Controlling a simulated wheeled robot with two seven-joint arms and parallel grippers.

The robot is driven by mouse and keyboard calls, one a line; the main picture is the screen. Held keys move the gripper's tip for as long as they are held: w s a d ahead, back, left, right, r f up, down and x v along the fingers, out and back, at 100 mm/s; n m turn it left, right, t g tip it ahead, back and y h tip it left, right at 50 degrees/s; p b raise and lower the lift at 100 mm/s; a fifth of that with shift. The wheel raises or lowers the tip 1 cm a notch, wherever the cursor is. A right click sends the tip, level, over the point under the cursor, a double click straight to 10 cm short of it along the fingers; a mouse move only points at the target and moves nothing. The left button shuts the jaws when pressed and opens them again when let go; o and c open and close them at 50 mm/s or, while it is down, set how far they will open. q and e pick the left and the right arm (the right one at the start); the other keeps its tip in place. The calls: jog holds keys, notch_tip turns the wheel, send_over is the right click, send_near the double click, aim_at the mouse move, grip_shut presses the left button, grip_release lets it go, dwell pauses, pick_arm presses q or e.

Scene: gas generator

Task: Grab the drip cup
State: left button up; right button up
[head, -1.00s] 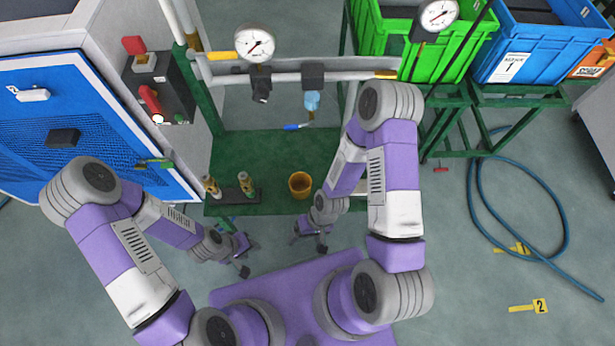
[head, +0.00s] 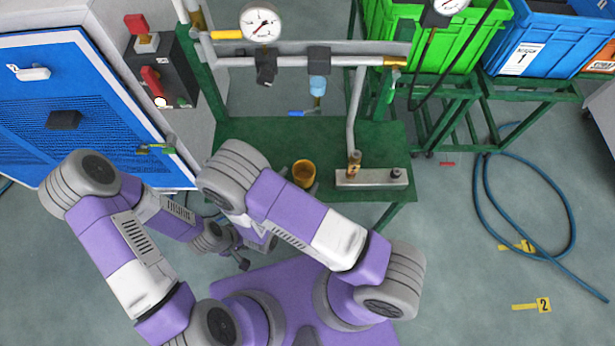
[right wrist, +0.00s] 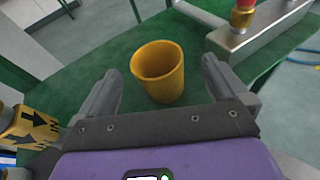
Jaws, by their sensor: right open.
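The drip cup (head: 304,174) is a yellow-orange open cup standing upright on the green table. In the right wrist view, the cup (right wrist: 158,74) stands between the two spread fingers of my right gripper (right wrist: 160,66), ahead of the palm, with a visible gap on each side. The right gripper is open and empty. In the head view it is mostly hidden behind my right forearm, just below the cup. My left gripper (head: 256,252) hangs below the table's front edge, away from the cup, with its fingers apart and empty.
A metal block with a brass fitting (head: 354,164) sits right of the cup. Pipes with a pressure gauge (head: 260,24) and a blue-handled valve (head: 303,113) stand behind it. A blue cabinet (head: 90,110) is at left; green and blue crates (head: 440,40) are at upper right.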

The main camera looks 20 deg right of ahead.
aim_at(307, 164)
jog(key=shift+w+a+f+n+t, duration=0.2)
jog(key=shift+a+f+n+t, duration=0.1)
jog(key=shift+f+n, duration=0.15)
jog(key=shift+w+d+f, duration=0.1)
jog(key=shift+w, duration=0.1)
jog(key=shift+n+y, duration=0.25)
jog(key=shift+y, duration=0.05)
jog(key=b+x, duration=0.1)
jog(key=x, duration=0.2)
jog(key=b+x, duration=0.1)
jog(key=x, duration=0.3)
jog(key=shift+s+d+r, duration=0.2)
jog(key=shift+d, duration=0.1)
jog(key=shift+c, duration=0.3)
jog(key=c, duration=1)
